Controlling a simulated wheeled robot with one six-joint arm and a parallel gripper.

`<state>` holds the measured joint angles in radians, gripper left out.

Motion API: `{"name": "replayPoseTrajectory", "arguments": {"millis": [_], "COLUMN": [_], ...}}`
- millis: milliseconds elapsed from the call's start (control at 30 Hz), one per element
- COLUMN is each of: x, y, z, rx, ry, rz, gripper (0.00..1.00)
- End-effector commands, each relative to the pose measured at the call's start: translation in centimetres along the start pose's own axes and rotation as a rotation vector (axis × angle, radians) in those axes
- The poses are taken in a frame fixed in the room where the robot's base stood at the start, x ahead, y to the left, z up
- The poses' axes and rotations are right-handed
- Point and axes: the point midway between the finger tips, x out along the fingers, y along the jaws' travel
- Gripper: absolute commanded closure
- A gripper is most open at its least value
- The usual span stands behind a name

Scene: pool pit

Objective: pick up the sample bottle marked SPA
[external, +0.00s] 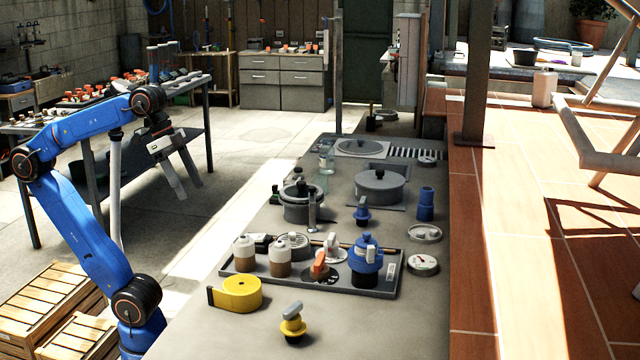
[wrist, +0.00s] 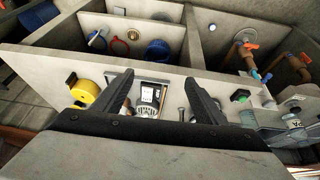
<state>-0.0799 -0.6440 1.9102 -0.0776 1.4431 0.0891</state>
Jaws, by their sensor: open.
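A clear bottle (wrist: 296,124) with dark letters, partly readable as "PA", stands at the right edge of the wrist view. In the external view a clear bottle (external: 326,158) stands on the counter behind the grey pot; its marking is too small to read there. My gripper (external: 184,190) is open and empty, in the air left of the counter, apart from the bottles. In the wrist view its two dark fingers (wrist: 160,92) are spread wide, and the lettered bottle lies well right of them.
The counter (external: 240,335) holds a dark tray (external: 362,292) with two brown-and-white bottles (external: 262,258) and valves, a yellow tape roll (external: 239,293), a grey pot (external: 302,204) and a blue-based valve (external: 362,212). Wooden crates (external: 45,300) stand on the floor at left.

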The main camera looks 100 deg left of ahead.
Motion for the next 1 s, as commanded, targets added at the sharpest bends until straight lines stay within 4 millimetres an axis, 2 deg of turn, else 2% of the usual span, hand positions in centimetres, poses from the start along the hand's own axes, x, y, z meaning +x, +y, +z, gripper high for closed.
{"name": "replayPoseTrajectory", "arguments": {"millis": [267,467,667,767,867,1000], "x": [1.7,3.6,5.2,5.8,6.3,6.7], "y": [-1.1,-3.8,-8.4,-11.4,-15.0,-20.6], "z": [-3.8,-8.5,-13.2,-15.2,-16.9,-18.8], "rx": [0.001,-0.007,-0.026,-0.041,-0.059,-0.089], "ry": [0.043,0.119,0.226,0.285,0.344,0.429], "rz": [0.048,0.091,0.110,0.104,0.089,0.051], "gripper": [0.34,0.34,0.34,0.34,0.34,0.34]}}
